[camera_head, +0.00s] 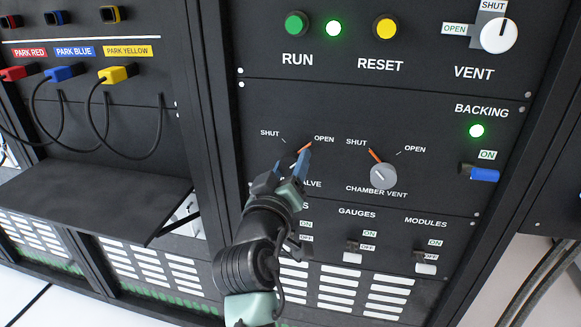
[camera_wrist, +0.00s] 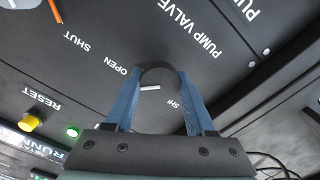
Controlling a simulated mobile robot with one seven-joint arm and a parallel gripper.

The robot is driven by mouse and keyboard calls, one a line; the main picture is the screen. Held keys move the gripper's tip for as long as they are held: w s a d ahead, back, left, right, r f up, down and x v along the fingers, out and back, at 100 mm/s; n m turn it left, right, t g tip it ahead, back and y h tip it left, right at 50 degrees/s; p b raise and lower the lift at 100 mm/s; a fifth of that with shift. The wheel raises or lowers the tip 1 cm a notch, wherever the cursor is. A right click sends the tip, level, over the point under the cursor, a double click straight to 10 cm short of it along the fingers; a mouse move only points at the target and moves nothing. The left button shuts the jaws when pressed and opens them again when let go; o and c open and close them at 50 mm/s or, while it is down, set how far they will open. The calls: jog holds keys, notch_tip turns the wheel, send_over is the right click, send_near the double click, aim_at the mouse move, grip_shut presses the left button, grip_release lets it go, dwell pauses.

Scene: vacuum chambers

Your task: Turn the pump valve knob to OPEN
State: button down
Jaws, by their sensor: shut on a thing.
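My gripper (camera_head: 290,165) reaches to the pump valve on the middle panel. In the wrist view its two blue fingers (camera_wrist: 155,100) stand on either side of the dark, round pump valve knob (camera_wrist: 160,76) and hold it. In the head view the knob is mostly hidden behind the gripper. An orange pointer (camera_head: 304,149) shows above the fingers, leaning up and right towards the OPEN label (camera_head: 323,139). The SHUT label (camera_head: 270,133) is to the upper left.
The chamber vent knob (camera_head: 383,176) is close on the right, its orange pointer towards SHUT. Switches for gauges (camera_head: 352,256) and modules (camera_head: 426,267) sit below. A blue backing switch (camera_head: 483,174) is to the right. A dark shelf (camera_head: 95,200) juts out at left.

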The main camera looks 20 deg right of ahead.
dwell(0.3)
jog(key=shift+c, duration=1.3)
grip_release()
jog(key=shift+s+a, duration=0.1)
jog(key=p+v, duration=0.1)
jog(key=v, duration=1.1)
jog(key=shift+s+a+p, duration=0.2)
jog(key=shift+s+p, duration=0.1)
jog(key=shift+p, duration=0.05)
